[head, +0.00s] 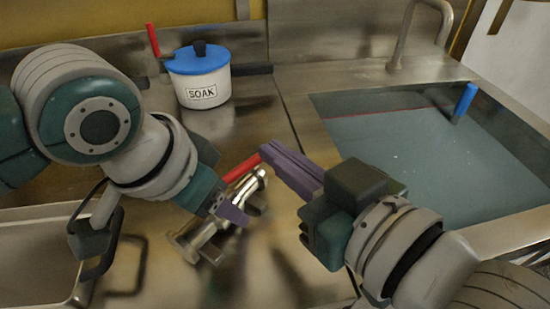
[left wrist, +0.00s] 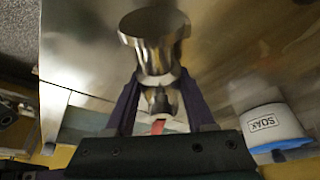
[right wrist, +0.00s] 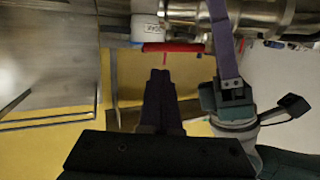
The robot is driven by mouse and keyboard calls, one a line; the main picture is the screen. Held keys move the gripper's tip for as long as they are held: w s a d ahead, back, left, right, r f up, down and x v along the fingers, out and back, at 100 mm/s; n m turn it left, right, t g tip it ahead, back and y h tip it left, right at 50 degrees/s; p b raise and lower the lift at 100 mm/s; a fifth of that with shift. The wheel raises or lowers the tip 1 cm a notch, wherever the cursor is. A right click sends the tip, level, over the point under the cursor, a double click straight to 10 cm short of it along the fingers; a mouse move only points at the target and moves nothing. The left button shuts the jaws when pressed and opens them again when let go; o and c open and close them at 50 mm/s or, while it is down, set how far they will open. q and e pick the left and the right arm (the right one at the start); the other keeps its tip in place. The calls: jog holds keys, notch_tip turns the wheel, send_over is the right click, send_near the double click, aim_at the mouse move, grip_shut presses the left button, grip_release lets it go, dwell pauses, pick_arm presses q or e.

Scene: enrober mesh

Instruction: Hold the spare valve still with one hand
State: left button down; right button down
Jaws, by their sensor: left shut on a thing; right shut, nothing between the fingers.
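The spare valve (head: 208,238) is a shiny metal body with a red lever (head: 241,168), lying on the steel counter. My left gripper (head: 232,212) is shut on its metal body. In the left wrist view the valve (left wrist: 154,48) sits between the two purple fingers, with a bit of red below. My right gripper (head: 270,150) is shut and empty, its tips close to the end of the red lever. In the right wrist view the lever (right wrist: 172,47) lies just beyond the closed fingers (right wrist: 160,75); I cannot tell whether they touch.
A white pot marked SOAK (head: 203,92) with a blue lid stands at the back. A water-filled sink (head: 420,160) with a blue-handled thing (head: 465,100) at its rim is on the right. A metal tray (head: 40,260) is at the lower left. Counter right of the valve is mostly free.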

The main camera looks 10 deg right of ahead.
aim_at(245, 168)
jog(key=shift+w+a+f, duration=0.25)
jog(key=shift+w+f, duration=0.3)
jog(key=shift+f, duration=0.35)
jog(key=shift+w+a, duration=0.1)
jog(key=shift+w, duration=0.8)
